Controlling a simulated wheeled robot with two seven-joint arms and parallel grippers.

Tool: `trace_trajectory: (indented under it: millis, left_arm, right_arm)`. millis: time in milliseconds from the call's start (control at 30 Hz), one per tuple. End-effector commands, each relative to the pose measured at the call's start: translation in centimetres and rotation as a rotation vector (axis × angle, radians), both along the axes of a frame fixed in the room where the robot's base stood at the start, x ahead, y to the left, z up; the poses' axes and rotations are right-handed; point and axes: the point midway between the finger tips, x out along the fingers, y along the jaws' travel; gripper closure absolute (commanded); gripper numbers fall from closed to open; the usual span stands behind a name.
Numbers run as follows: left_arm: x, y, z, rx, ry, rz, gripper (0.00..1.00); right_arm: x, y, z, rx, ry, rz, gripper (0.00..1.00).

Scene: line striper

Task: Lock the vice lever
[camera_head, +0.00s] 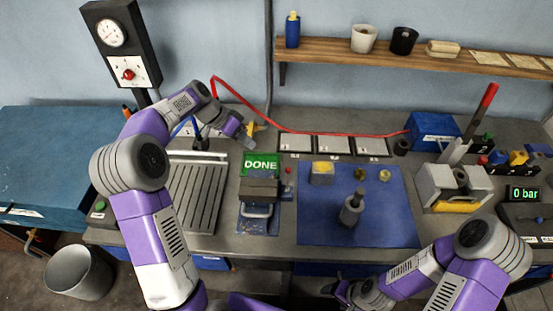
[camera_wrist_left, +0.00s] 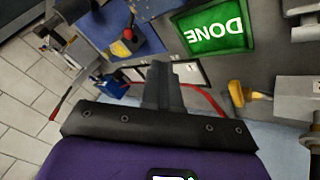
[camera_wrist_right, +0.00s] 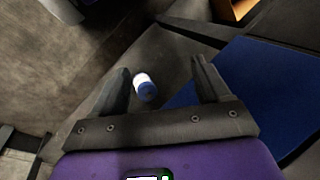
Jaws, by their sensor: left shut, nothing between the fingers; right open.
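A grey vice-like block (camera_head: 260,188) with a pale bar handle (camera_head: 257,211) stands on a blue plate left of the blue mat. Behind it is a green DONE sign (camera_head: 261,165), which also shows in the left wrist view (camera_wrist_left: 216,29). A yellow handle (camera_head: 254,129) shows behind the sign, and in the left wrist view (camera_wrist_left: 236,93); I cannot tell whether it is the vice lever. My left gripper (camera_head: 249,143) is shut and empty, above the bench near the sign and yellow handle. My right gripper (camera_head: 338,291) is open and empty, low at the front edge.
A blue mat (camera_head: 400,225) holds a grey post-like part (camera_head: 352,207) and small yellowish pieces. A grey machine with a red-handled lever (camera_head: 485,105) stands right. A slotted plate (camera_head: 198,195) lies left. A white-and-blue cylinder (camera_wrist_right: 145,88) shows beyond my right fingers.

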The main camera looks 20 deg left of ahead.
Motion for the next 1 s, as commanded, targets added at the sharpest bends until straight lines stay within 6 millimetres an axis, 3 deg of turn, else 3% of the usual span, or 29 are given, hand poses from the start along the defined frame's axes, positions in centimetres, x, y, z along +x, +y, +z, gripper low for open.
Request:
trace_trajectory:
  millis: [267,600,800,1000]
  left_arm:
    - [0.5,-1.8,-2.5,-0.003,0.003,-0.004,1.00]
    - [1.9,-5.9,-8.3,0.000,0.003,-0.004,1.00]
    - [1.0,-8.5,-7.6,0.000,-0.001,-0.002,1.00]
    - [0.7,-9.4,-7.6,0.000,-0.001,-0.001,1.00]
  right_arm:
    - [0.1,0.0,-0.3,0.000,-0.001,0.000,0.24]
    - [0.1,0.0,-0.8,0.000,-0.001,0.000,0.24]
    - [0.1,0.0,-0.6,0.000,-0.001,0.000,0.24]
    - [0.1,0.0,-0.6,0.000,-0.001,0.000,0.24]
